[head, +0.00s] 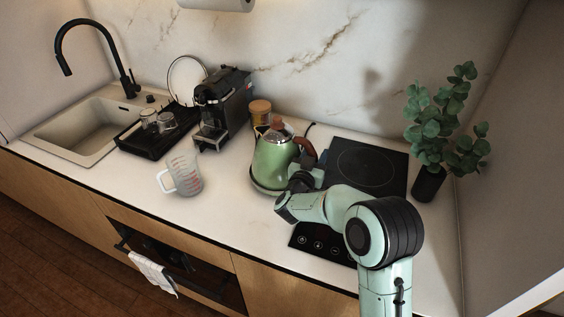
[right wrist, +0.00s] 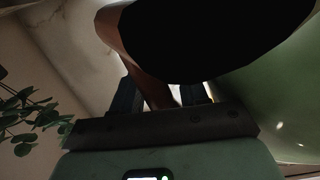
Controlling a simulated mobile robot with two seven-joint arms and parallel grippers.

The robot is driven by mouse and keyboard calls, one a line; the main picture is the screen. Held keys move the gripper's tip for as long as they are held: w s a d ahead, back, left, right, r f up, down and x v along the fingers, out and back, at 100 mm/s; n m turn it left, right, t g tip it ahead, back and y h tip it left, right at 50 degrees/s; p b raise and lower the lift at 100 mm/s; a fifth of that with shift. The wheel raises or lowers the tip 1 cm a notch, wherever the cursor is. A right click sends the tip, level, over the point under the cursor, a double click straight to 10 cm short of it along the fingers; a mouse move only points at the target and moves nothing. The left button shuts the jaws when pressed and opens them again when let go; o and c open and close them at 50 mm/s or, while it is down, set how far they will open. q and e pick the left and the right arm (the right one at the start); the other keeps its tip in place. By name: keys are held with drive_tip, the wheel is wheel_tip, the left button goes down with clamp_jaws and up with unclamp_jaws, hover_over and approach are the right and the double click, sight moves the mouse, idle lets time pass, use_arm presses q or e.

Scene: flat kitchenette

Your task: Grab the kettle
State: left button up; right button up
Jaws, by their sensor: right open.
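The green kettle (head: 270,163) with a brown wooden handle (head: 307,152) stands upright on the counter, left of the hob. My right gripper (head: 303,178) is at the handle side of the kettle, partly hidden by my own arm. In the right wrist view, my right gripper (right wrist: 160,95) is open, with its two fingers apart. The brown and black handle (right wrist: 210,35) fills the top and its lower part passes down between the fingers. The kettle's green body (right wrist: 285,90) is close on the right. Contact cannot be told. My left gripper is not in view.
A glass measuring jug (head: 184,175) stands left of the kettle. A coffee machine (head: 222,108) and an orange-lidded jar (head: 260,110) are behind it. The black hob (head: 370,165) lies to the right, with a potted plant (head: 430,180) beyond. The front counter is clear.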

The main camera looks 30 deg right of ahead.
clamp_jaws()
drive_tip(key=shift+r, duration=0.2)
idle(1.0)
